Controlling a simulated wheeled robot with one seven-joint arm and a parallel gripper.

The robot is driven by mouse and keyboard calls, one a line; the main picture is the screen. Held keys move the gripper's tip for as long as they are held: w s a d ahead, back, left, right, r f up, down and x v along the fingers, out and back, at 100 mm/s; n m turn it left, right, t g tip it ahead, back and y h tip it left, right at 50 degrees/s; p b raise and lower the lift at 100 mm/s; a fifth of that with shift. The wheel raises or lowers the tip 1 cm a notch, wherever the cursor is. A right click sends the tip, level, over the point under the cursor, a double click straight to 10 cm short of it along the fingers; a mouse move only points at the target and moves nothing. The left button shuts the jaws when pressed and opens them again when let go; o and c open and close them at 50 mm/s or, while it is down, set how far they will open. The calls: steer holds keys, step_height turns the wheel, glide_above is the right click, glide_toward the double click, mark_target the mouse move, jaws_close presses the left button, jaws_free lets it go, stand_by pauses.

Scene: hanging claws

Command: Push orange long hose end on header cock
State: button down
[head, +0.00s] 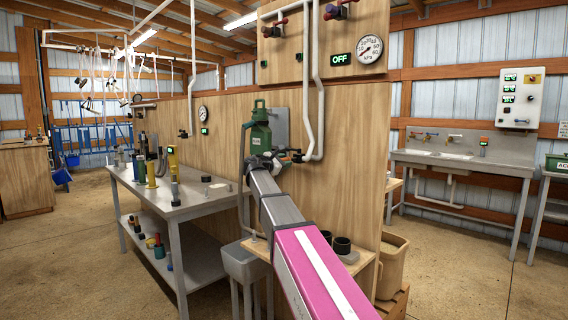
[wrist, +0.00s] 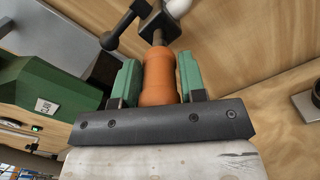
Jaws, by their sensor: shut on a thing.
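My gripper (wrist: 160,72) is shut on the orange hose end (wrist: 159,82), with one green jaw on each side of it. The hose end's far rim meets the brass-coloured stub (wrist: 158,38) of the black header cock (wrist: 158,22). The two look in line; how far the stub sits inside is hidden. The cock's black lever (wrist: 112,38) points to the left. In the head view my gripper (head: 285,158) is at the wooden panel, near the foot of the white pipe (head: 317,95).
A green housing with a label (wrist: 45,98) lies close left in the wrist view. The wooden panel (head: 350,175) stands behind the cock. A grey bench (head: 190,205) with several fittings stands left, and a sink (head: 460,155) at the right.

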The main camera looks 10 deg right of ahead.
steer(key=shift+x, duration=1.85)
steer(key=c, duration=0.6)
jaws_free()
